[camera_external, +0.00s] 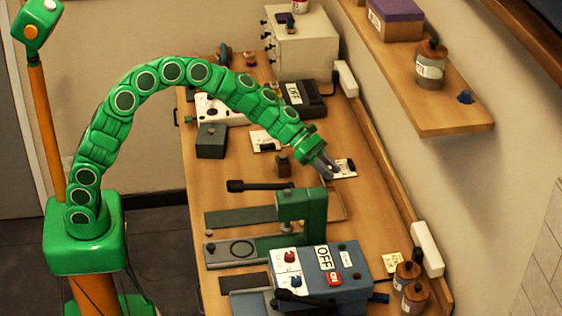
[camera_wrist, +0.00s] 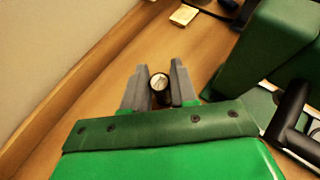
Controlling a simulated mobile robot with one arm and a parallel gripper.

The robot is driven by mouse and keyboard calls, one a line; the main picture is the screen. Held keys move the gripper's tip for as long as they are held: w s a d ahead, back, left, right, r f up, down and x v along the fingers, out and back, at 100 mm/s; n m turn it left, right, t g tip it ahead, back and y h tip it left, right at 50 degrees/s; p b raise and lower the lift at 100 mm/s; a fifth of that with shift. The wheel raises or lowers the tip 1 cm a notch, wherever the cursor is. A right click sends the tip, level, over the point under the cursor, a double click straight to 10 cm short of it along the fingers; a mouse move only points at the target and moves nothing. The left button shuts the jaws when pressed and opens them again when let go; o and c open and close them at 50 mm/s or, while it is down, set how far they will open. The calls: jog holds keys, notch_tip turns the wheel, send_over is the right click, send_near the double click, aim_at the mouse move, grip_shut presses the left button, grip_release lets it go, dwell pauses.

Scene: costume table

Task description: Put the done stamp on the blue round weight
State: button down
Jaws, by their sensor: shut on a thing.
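My gripper (camera_external: 325,168) is low over the right side of the table, behind the green press. In the wrist view its grey fingers (camera_wrist: 160,86) are closed on a small dark round thing with a pale end face (camera_wrist: 159,82). I take this to be the done stamp, but its lettering is unreadable. It is hidden or too small to make out in the external view. A small dark blue thing (camera_external: 465,97) lies on the wall shelf. It may be the blue round weight, but its shape is too small to be sure.
A white card (camera_external: 345,167) lies beside my gripper. The green press (camera_external: 301,207) stands nearby, also at right in the wrist view (camera_wrist: 270,45). A blue-grey switch box (camera_external: 330,277) and brown bottles (camera_external: 407,275) are at the near end. The shelf (camera_external: 440,120) overhangs the right side.

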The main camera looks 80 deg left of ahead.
jog(key=s+a+r+m, duration=0.15)
jog(key=s+a, duration=0.25)
jog(key=s, duration=0.4)
jog(key=s+a+r+n, duration=0.1)
jog(key=s+a+r, duration=0.1)
jog(key=s+a, duration=0.35)
jog(key=shift+m+h, duration=0.25)
jog(key=shift+h, duration=0.15)
jog(key=shift+w+d+f, duration=0.35)
jog(key=shift+w+f, duration=1.2)
jog(key=shift+w, duration=0.4)
jog(key=shift+w+d+f, duration=0.3)
jog(key=shift+w+f, duration=1.2)
jog(key=shift+w, duration=0.45)
jog(key=shift+w+d+f, duration=0.35)
jog(key=shift+w+f, duration=1.2)
jog(key=shift+w, duration=0.4)
jog(key=shift+w+f+g, duration=0.15)
jog(key=shift+g, duration=0.15)
jog(key=shift+f, duration=1.65)
jog(key=shift+f, duration=0.1)
jog(key=c, duration=0.9)
grip_release()
